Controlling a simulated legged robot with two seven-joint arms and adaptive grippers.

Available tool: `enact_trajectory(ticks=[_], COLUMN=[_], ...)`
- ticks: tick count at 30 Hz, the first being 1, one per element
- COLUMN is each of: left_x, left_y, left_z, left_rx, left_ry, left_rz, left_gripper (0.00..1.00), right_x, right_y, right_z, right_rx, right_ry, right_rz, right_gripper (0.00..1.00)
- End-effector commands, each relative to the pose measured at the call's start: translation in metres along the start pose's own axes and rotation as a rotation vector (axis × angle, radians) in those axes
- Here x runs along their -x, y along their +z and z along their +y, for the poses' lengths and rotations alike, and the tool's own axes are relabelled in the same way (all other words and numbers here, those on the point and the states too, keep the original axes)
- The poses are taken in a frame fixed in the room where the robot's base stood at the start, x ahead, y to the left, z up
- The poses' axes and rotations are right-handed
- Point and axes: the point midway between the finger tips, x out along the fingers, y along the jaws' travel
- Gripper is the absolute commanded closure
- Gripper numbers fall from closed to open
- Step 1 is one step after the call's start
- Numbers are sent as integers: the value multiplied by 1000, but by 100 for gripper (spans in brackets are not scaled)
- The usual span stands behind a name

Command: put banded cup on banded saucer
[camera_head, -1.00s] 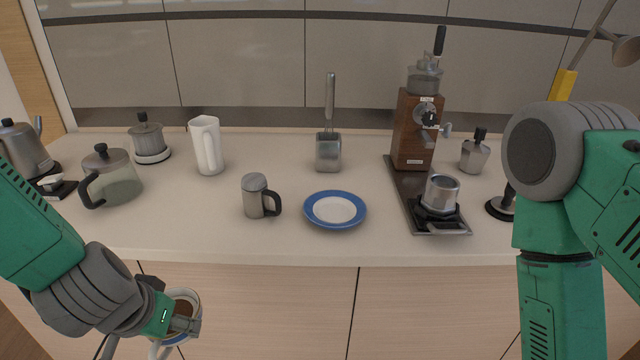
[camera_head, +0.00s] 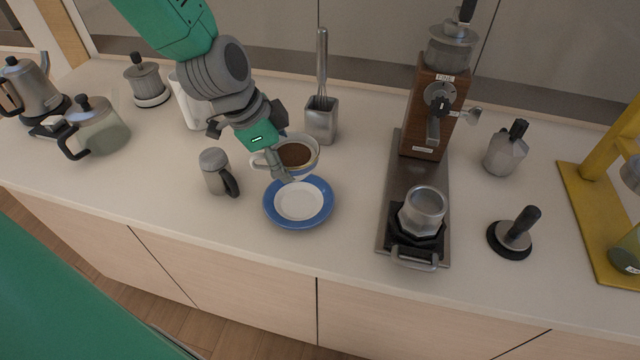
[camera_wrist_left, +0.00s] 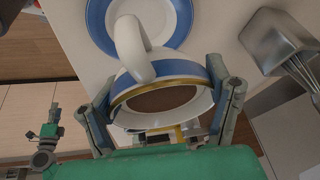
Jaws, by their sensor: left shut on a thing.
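The banded cup (camera_head: 300,152), white with a blue and gold band and brown contents, is held by my left gripper (camera_head: 284,160). In the head view it is over the back edge of the banded saucer (camera_head: 298,201), a white plate with a blue rim lying on the counter. In the left wrist view the cup (camera_wrist_left: 160,92) sits between the two fingers (camera_wrist_left: 160,105), its white handle toward the saucer (camera_wrist_left: 97,22). Whether the cup touches the saucer I cannot tell.
A grey shaker (camera_head: 214,170) stands close left of the saucer, and a metal utensil holder (camera_head: 321,120) behind it. The counter's front edge runs just before the saucer.

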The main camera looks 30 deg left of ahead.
Motion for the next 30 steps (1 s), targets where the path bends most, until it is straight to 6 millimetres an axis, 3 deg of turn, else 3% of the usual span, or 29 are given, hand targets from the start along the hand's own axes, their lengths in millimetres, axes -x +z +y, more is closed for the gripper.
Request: enact_trajectory(ticks=[4, 16, 25, 26, 28, 30], left_x=[-29, -75, -83, -84, -84, -84], left_y=[11, 32, 32, 33, 32, 32], left_z=[4, 7, 9, 9, 9, 9], left_rx=[2, 4, 1, 2, 1, 2], left_ry=[6, 5, 0, 1, 1, 1], left_rz=[-3, -1, -3, -4, -5, -4], left_gripper=[76, 76, 76, 24, 0, 0], right_x=[-2, -5, -5, -5, -5, -5], right_y=[1, 1, 0, 0, 0, 0], right_z=[0, 0, 0, 0, 0, 0], right_rx=[0, -1, -1, -1, -1, -1], right_ry=[0, 0, 0, 0, 0, 1], right_rz=[-1, -1, -1, -1, -1, -1], right_gripper=[60, 60, 60, 60, 60, 60])
